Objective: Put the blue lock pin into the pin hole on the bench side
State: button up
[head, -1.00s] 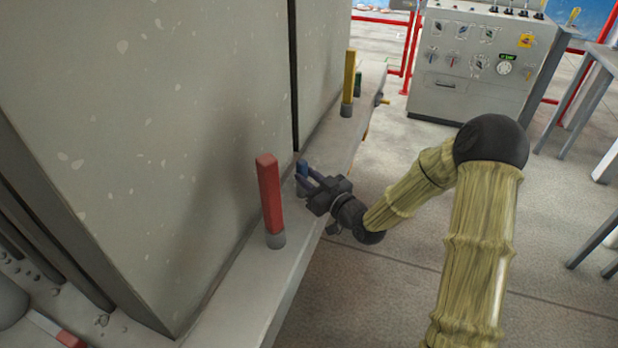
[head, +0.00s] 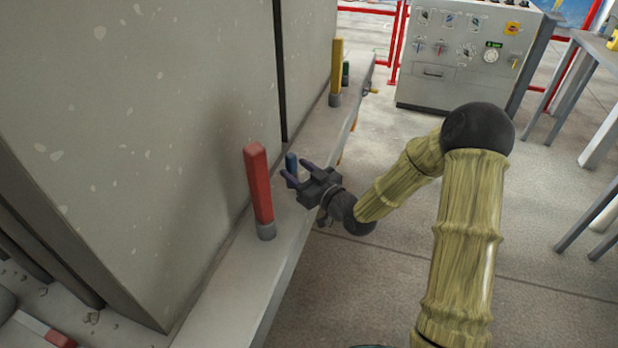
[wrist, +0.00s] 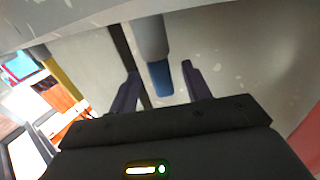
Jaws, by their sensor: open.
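The blue lock pin (head: 291,163) stands upright on the grey bench ledge (head: 225,305), close to the tall panel, between the red pin and the yellow pin. My gripper (head: 297,169) is open around or just in front of it, with one finger to each side. In the wrist view the pin (wrist: 160,80) shows its blue part and a grey part between my open fingers (wrist: 160,70), with gaps on both sides. The pin's lower end is hidden behind my gripper in the head view. I cannot see the pin hole itself.
A red pin (head: 258,185) in a grey collar stands nearer on the ledge. The tall panel (head: 150,120) walls off the left. Open floor (head: 365,290) lies right; a control cabinet (head: 460,60) stands behind.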

jog(key=p+v, duration=0.8)
jog(key=v, duration=0.9)
jog(key=shift+p, duration=0.3)
jog(key=shift+s+d, duration=0.1)
jog(key=shift+d, duration=0.05)
dwell(0.4)
